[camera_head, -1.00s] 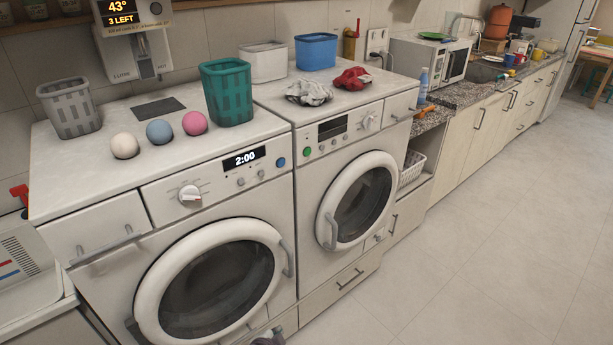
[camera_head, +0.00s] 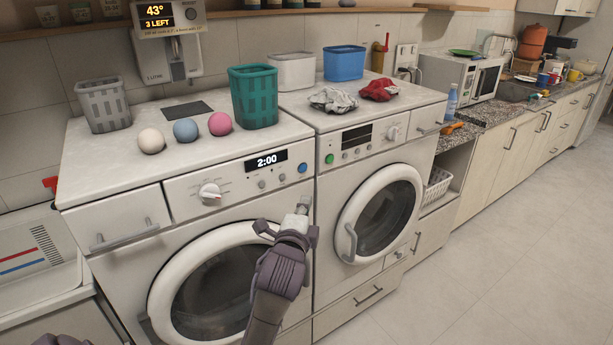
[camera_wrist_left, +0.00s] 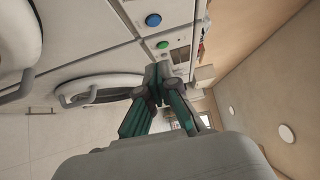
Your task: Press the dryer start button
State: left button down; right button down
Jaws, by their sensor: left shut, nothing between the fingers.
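Two white front-loading machines stand side by side; no label tells which is the dryer. The left machine (camera_head: 133,183) has a lit 2:00 display, a white dial and a round blue button (camera_head: 303,168). The right machine (camera_head: 345,180) has a dark display and a round green button (camera_head: 329,158). Both buttons also show in the left wrist view, blue (camera_wrist_left: 153,20) and green (camera_wrist_left: 162,44). My left gripper (camera_head: 302,205) is shut and empty, below the blue button in the head view and apart from both buttons. Its fingers (camera_wrist_left: 163,72) point toward the panels. My right gripper is out of view.
Three balls (camera_head: 186,130), a grey basket (camera_head: 102,104) and a teal basket (camera_head: 254,96) are on the left machine. White and blue bins (camera_head: 344,62) and crumpled cloths (camera_head: 380,89) are on the right one. Door handles (camera_head: 351,243) stick out. The floor at right is clear.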

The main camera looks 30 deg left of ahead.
pick_arm(q)
jog(key=p, duration=0.2)
send_near(307, 167)
jog(key=w+d, duration=0.2)
jog(key=w, duration=0.2)
jog(key=a, duration=0.1)
jog(key=w+a, duration=0.1)
jog(key=a, duration=0.2)
jog(key=shift+w+a+p, duration=0.2)
jog(key=shift+w+p, duration=0.1)
jog(key=shift+p, duration=0.1)
